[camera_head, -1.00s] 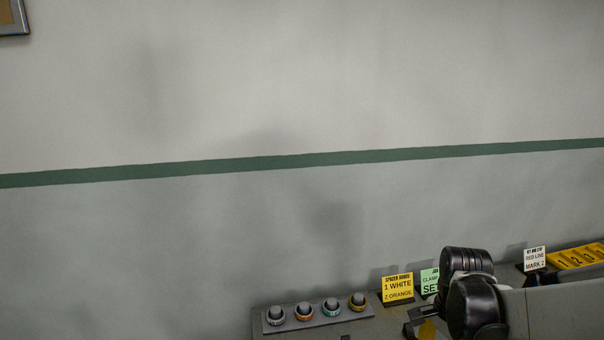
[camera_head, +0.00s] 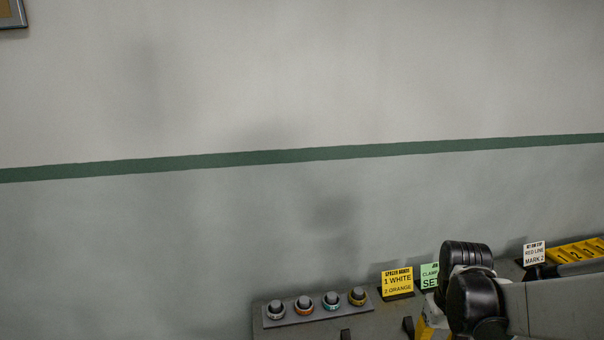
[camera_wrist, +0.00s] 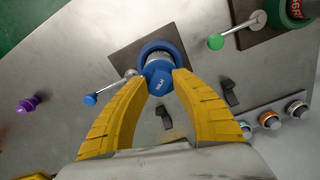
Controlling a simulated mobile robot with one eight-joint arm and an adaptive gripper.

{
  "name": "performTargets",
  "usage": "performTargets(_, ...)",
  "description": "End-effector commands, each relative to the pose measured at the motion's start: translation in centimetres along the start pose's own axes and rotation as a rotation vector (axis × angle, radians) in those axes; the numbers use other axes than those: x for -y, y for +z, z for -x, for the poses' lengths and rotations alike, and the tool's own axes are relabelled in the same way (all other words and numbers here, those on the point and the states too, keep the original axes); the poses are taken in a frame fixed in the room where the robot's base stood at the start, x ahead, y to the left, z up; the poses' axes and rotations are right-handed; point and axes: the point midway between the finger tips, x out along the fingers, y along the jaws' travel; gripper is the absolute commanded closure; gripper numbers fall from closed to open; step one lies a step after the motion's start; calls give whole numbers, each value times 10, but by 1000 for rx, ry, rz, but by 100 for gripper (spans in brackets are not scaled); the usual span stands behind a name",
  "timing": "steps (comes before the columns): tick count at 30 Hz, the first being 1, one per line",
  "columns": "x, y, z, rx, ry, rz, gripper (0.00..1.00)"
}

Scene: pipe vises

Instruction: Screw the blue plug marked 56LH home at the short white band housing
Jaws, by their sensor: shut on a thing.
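The blue plug (camera_wrist: 160,82) shows in the wrist view with small light lettering that I cannot read surely. My gripper (camera_wrist: 163,75) has its yellow fingers shut on the plug, one on each side. The plug is at the near side of a blue ring-shaped vise (camera_wrist: 176,48), in front of a pale housing (camera_wrist: 153,60). I cannot tell how deep the plug sits or see the housing's band clearly. In the head view only a bit of a yellow finger (camera_head: 424,328) shows below my arm.
The vise's blue-knobbed lever (camera_wrist: 91,99) lies left of the fingers. A green vise (camera_wrist: 286,12) stands upper right, a purple knob (camera_wrist: 27,104) far left. Black clips (camera_wrist: 229,92) are on the bench. A rack of ringed plugs (camera_head: 317,308) and a yellow sign (camera_head: 397,282) stand along the wall.

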Motion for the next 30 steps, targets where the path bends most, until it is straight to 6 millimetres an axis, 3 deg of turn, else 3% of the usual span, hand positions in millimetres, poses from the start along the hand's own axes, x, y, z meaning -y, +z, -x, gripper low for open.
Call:
performTargets(18,0,0,-1,1,0,1085,100)
performTargets(22,0,0,-1,1,0,1204,100)
performTargets(29,0,0,-1,0,0,1223,100)
performTargets(30,0,0,-1,0,0,1222,63)
